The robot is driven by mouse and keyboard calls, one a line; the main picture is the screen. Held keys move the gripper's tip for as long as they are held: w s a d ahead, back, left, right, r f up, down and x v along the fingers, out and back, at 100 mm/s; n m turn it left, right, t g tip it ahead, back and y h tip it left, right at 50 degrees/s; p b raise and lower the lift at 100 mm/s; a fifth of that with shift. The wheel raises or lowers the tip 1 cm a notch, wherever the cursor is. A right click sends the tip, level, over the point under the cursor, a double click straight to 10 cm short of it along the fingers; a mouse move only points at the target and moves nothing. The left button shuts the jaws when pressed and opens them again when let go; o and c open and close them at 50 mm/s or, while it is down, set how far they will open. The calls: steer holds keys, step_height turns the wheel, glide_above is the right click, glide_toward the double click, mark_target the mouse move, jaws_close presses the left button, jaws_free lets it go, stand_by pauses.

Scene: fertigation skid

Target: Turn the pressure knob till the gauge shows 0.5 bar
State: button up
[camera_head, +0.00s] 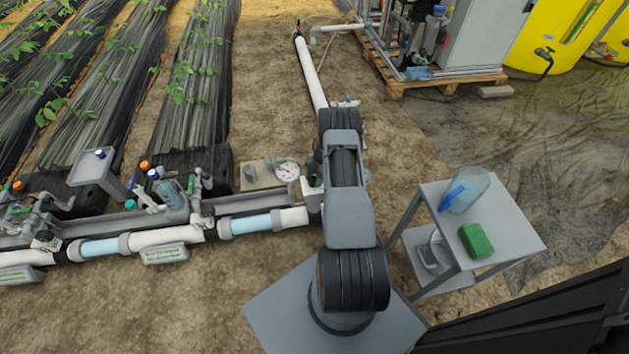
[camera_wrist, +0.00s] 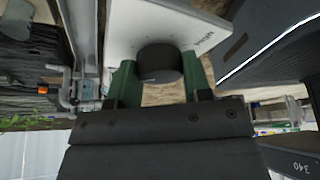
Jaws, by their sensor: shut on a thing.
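The dark round pressure knob (camera_wrist: 160,63) shows in the wrist view in front of a pale plate with small lettering. My gripper (camera_wrist: 160,75) has its two green fingers on either side of the knob and is shut on it. The round white gauge (camera_head: 287,171) is in the head view, just left of my arm. Its dial is too small for me to read the needle. In the head view my arm hides the knob and most of my gripper.
White pipes (camera_head: 165,238) with valves run along the left. A side table (camera_head: 500,225) at the right holds a clear jug (camera_head: 470,188) and a green sponge (camera_head: 476,240). A skid on a wooden pallet (camera_head: 440,82) and a yellow tank (camera_head: 545,35) stand behind. Bare soil lies between.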

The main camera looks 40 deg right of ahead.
steer(key=shift+n+g, duration=0.3)
steer(key=shift+n, duration=0.3)
steer(key=o, duration=0.9)
